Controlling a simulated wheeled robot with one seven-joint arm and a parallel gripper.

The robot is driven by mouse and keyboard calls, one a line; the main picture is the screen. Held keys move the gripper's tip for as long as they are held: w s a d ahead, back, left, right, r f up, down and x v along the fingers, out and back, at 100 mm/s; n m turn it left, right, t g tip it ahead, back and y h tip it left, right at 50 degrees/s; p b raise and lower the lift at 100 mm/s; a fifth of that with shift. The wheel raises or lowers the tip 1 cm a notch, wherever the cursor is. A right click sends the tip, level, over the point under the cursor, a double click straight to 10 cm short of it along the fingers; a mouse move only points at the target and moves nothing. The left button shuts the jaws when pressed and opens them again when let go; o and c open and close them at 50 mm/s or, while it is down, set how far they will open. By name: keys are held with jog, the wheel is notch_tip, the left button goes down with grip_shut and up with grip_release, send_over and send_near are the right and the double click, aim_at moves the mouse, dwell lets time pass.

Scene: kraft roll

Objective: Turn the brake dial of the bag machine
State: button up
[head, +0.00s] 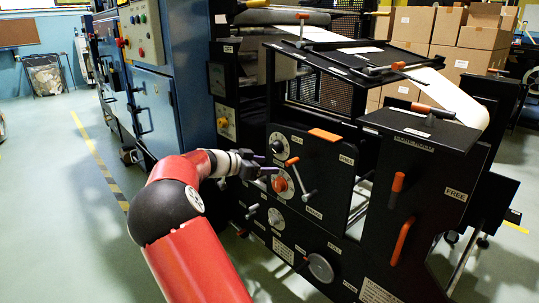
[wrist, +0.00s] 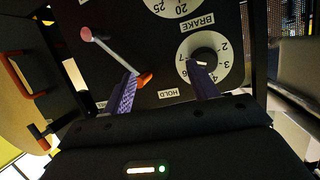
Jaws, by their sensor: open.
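I cannot tell which dial the label names. My gripper (head: 271,171) is open in front of the panel. In the wrist view one purple finger of my gripper (wrist: 161,82) overlaps the knob's edge; contact is unclear.
An orange-tipped lever (head: 301,178) is right of the dials; its orange end (wrist: 145,79) appears beside my other finger. More orange handles (head: 401,242) stick out on the right. A blue cabinet (head: 165,100) stands left. Clear floor (head: 60,190) lies left of my arm.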

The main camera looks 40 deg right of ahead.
aim_at(272, 149)
jog(key=w+m+t+h, duration=0.1)
jog(key=w+h, duration=0.3)
jog(key=w, duration=0.2)
jog(key=d, duration=0.4)
jog(key=d+p, duration=0.1)
jog(key=d, duration=0.2)
jog(key=shift+w+r, duration=0.25)
jog(key=shift+r, duration=0.1)
jog(key=shift+c, duration=0.5)
jog(key=c, duration=0.9)
